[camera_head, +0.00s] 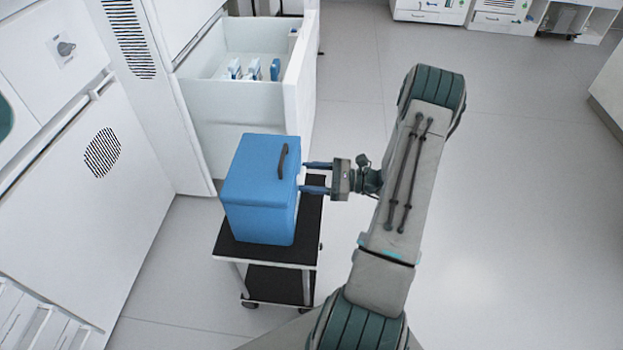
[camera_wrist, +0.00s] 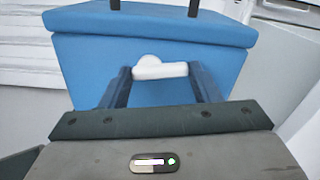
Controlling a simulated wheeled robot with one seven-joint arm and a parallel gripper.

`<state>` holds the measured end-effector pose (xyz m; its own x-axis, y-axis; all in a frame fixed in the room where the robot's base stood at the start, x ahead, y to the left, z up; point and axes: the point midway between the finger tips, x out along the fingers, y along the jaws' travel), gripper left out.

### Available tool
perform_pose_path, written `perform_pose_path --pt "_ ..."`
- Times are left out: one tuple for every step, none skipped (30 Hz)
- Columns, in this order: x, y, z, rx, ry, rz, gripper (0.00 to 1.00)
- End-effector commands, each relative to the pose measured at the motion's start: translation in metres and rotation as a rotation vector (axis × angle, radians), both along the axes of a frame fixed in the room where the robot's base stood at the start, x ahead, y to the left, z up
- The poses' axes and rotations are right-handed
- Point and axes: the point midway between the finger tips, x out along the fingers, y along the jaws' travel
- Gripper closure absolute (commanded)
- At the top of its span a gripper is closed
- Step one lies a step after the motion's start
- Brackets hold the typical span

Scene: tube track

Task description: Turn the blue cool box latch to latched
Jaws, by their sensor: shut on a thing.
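The blue cool box (camera_head: 257,205) stands upright with its lid down and a dark handle (camera_head: 282,162) on top. In the wrist view its front face (camera_wrist: 90,70) fills the middle. The white latch (camera_wrist: 160,69) lies roughly level on that face just below the lid, with a rounded hub toward its left. My gripper (camera_head: 304,178) reaches the box from the right. Its two blue fingers are shut on the latch, one at each end, in the wrist view. In the head view the latch is mostly hidden between the fingers and the box edge.
The box rests on a small black-topped cart (camera_head: 268,252) with wheels. Behind it an open white drawer (camera_head: 240,105) holds several small blue-and-white items. White cabinets line the left. The grey floor to the right is clear.

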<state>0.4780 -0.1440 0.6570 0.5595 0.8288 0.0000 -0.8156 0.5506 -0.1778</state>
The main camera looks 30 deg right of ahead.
Motion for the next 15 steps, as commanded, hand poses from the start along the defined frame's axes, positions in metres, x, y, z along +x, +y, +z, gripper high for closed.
perform_pose_path --pt "-0.0003 -0.0009 -0.0020 -0.024 -0.034 -0.001 0.67" --pt "-0.0003 -0.0008 -0.0017 -0.038 -0.055 -0.001 0.67" --pt "-0.0003 -0.0005 -0.0014 -0.057 -0.085 -0.001 0.67" --pt "-0.0003 -0.0005 -0.0012 -0.073 -0.108 -0.001 0.67" --pt "-0.0005 -0.0006 -0.0010 -0.089 -0.131 -0.002 0.67" --pt "-0.0007 -0.0007 -0.0006 -0.111 -0.163 -0.002 0.67" --pt "-0.0008 -0.0006 -0.0004 -0.128 -0.186 -0.002 0.67" --pt "-0.0008 -0.0003 -0.0001 -0.143 -0.211 -0.002 0.67" --pt "-0.0010 0.0001 0.0002 -0.165 -0.242 -0.001 0.67" --pt "-0.0012 0.0001 0.0004 -0.180 -0.266 -0.001 0.67" --pt "-0.0014 -0.0001 0.0006 -0.196 -0.289 -0.002 0.67" --pt "-0.0016 -0.0001 0.0011 -0.218 -0.321 -0.002 0.67" --pt "-0.0017 0.0001 0.0016 -0.234 -0.345 -0.001 0.67" --pt "-0.0018 0.0004 0.0018 -0.250 -0.368 -0.001 0.67" --pt "-0.0021 0.0008 0.0019 -0.271 -0.400 -0.001 0.67"
